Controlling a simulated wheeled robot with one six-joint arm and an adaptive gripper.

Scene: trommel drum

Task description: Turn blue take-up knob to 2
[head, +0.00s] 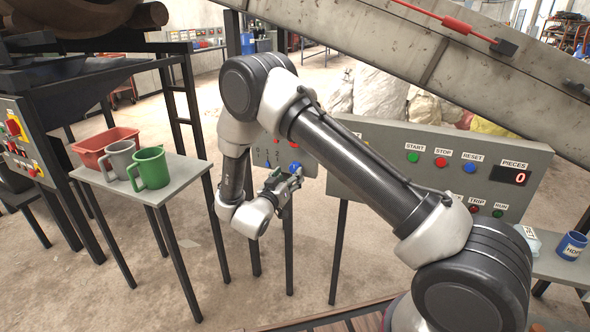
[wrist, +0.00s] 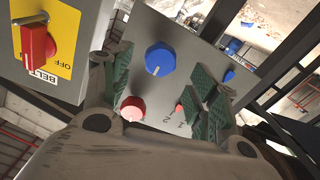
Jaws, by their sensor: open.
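In the wrist view a large blue knob (wrist: 160,59) with a white pointer mark sits on a grey panel (wrist: 196,50), between my open fingers in the picture. A second, smaller-looking blue knob (wrist: 229,76) is partly behind the right finger. I cannot read which one is labelled take-up. Small numerals are printed low on the panel, but which setting the pointer marks is unclear. My gripper (wrist: 165,88) is open and empty, facing the panel, with no visible contact. In the head view my gripper (head: 284,186) is in front of the small knob panel, partly hiding it.
A red knob (wrist: 133,108) and a smaller red control (wrist: 179,108) share the panel. A red belt switch (wrist: 38,45) on a yellow plate is at left. In the head view, a large button panel (head: 350,150) stands right, and a table (head: 190,180) with jugs left.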

